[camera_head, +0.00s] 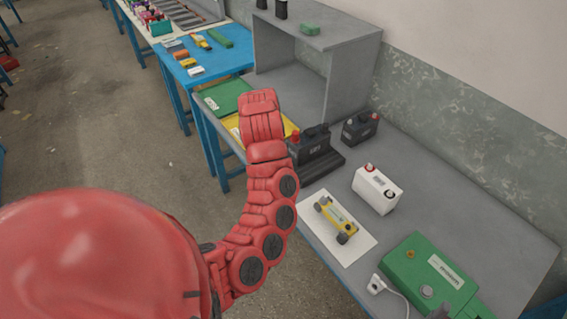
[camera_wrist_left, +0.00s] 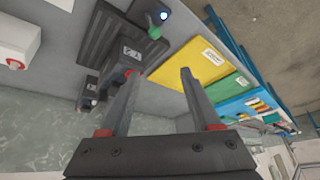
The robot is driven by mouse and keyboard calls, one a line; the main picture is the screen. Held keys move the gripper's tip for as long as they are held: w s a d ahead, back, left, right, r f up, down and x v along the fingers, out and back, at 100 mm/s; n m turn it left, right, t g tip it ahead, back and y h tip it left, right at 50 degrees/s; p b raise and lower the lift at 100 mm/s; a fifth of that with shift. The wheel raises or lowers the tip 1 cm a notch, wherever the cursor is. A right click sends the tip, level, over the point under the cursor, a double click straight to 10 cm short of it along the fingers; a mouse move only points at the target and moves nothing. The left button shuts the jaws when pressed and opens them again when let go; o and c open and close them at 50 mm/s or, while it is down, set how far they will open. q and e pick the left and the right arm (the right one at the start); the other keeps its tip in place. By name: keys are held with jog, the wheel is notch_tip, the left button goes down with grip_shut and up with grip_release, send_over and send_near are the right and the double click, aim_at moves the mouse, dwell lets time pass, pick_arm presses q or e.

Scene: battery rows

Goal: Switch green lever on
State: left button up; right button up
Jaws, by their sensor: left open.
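In the left wrist view a small green piece (camera_wrist_left: 155,33), probably the green lever, sits at the edge of a dark unit beside a round blue spot (camera_wrist_left: 164,15). My left gripper (camera_wrist_left: 160,73) is open with nothing between its fingers. The green piece appears beyond the gap between the fingertips, apart from them. A dark battery (camera_wrist_left: 120,57) on a black stand is to the left, overlapped by the left finger's tip. In the head view my red left arm hides the gripper and I cannot make out the lever. My right gripper is not in view.
On the grey table stand the dark battery on its stand (camera_head: 315,150), another dark battery (camera_head: 360,127), a white battery (camera_head: 377,188), a yellow toy car (camera_head: 336,218) and a green box (camera_head: 430,272). A grey shelf (camera_head: 340,35) stands behind. Yellow (camera_wrist_left: 192,62) and green boards lie beyond.

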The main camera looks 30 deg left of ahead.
pick_arm(q)
jog(key=shift+g+h, duration=0.4)
jog(key=shift+g, duration=0.1)
jog(key=x, duration=0.9)
jog(key=s+x, duration=0.1)
jog(key=x, duration=0.4)
jog(key=shift+s+d+f, duration=0.1)
jog(key=shift+d+f, duration=0.2)
jog(key=shift+x, duration=1)
jog(key=shift+s, duration=0.1)
grip_shut()
